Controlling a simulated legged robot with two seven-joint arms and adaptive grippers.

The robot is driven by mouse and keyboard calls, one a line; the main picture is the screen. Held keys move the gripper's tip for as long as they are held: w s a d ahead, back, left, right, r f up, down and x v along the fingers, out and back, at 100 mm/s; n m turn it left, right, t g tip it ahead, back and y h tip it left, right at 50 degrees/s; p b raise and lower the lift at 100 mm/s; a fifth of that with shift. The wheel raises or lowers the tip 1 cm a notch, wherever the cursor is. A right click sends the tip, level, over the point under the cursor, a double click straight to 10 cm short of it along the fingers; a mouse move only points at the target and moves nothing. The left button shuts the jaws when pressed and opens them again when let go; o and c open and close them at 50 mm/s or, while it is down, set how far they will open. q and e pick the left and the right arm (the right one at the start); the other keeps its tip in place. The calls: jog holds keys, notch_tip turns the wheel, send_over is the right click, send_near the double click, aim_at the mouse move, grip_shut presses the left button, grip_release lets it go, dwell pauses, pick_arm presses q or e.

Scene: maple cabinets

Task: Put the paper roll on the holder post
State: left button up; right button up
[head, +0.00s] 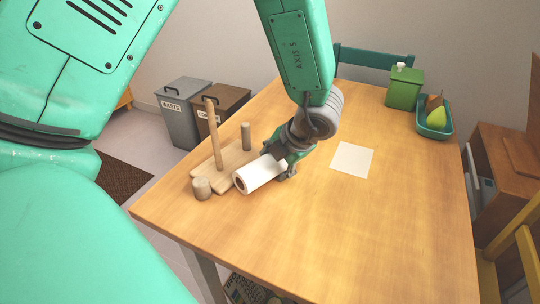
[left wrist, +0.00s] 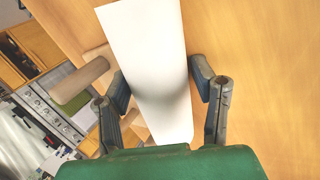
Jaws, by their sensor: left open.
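The white paper roll (head: 262,174) lies on its side, its brown core end facing left toward the viewer. My left gripper (head: 285,165) is at the right end of the roll. In the left wrist view, the roll (left wrist: 155,65) runs between the two open fingers (left wrist: 163,92). The wooden holder (head: 232,155) stands just behind and left of the roll, with a tall upright post (head: 213,133) and a shorter thick peg (head: 246,136). The roll is off the post. My right gripper is not in view.
A short wooden cylinder (head: 201,188) stands at the holder's front left. A white sheet (head: 352,159) lies right of my gripper. A green box (head: 404,87) and a fruit tray (head: 434,122) are at the back right. The table's front right is clear.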

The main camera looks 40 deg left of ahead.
pick_arm(q)
jog(key=shift+a, duration=0.15)
jog(key=c, duration=0.9)
jog(key=shift+c, duration=0.2)
